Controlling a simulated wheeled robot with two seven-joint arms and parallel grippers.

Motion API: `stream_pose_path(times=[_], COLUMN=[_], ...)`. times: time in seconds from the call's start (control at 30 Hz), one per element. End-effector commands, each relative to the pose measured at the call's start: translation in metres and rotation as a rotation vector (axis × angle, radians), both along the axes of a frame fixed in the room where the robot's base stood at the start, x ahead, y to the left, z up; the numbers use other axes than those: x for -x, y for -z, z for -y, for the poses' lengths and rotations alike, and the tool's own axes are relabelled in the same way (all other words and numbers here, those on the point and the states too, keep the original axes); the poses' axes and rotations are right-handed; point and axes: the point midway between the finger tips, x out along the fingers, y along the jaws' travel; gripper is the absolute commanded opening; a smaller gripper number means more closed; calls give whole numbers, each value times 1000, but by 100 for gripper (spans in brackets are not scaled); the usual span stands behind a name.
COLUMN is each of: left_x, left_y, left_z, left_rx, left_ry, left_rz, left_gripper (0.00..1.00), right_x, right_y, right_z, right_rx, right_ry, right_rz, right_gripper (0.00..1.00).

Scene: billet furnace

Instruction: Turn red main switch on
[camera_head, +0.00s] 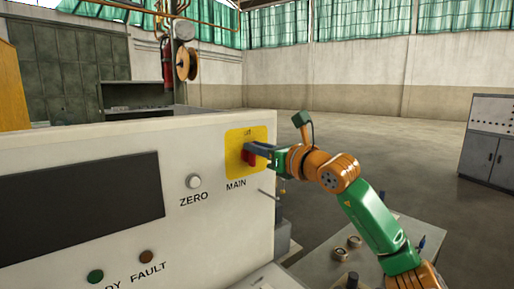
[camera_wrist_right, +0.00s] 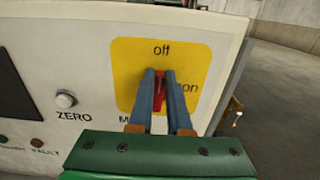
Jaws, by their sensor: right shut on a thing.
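The red main switch (camera_head: 249,157) sits on a yellow plate (camera_head: 261,134) above the label MAIN, on the white panel's right end. In the right wrist view, the red switch (camera_wrist_right: 161,88) stands upright between the fingers, its top near the word "off"; the word "on" is to its right on the yellow plate (camera_wrist_right: 125,62). My right gripper (camera_head: 256,150) reaches in from the right and is shut on the switch. In the right wrist view its two fingers (camera_wrist_right: 161,80) are on either side of it. My left gripper is not in view.
A white ZERO button (camera_head: 194,181) is left of the switch. A green lamp (camera_head: 95,276) and a FAULT lamp (camera_head: 146,257) are lower left. A dark screen (camera_head: 80,205) fills the panel's left. A grey cabinet (camera_head: 487,143) stands far right, with open floor before it.

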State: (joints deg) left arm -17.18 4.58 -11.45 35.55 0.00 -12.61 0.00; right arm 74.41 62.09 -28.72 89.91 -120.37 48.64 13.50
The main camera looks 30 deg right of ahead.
Motion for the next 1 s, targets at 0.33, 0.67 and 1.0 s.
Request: stream_pose_path(times=[0.33,0.67,1.0], left_x=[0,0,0], left_y=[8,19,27], left_z=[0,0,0], left_rx=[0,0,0], left_ry=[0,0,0], left_rz=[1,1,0], left_gripper=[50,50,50], right_x=[0,-1,-1], right_y=[2,3,7], right_z=[3,10,16], right_rx=[-145,-445,-767], right_ry=[-1,-2,-3], right_rz=[-11,-34,-58], right_gripper=[0,0,0])
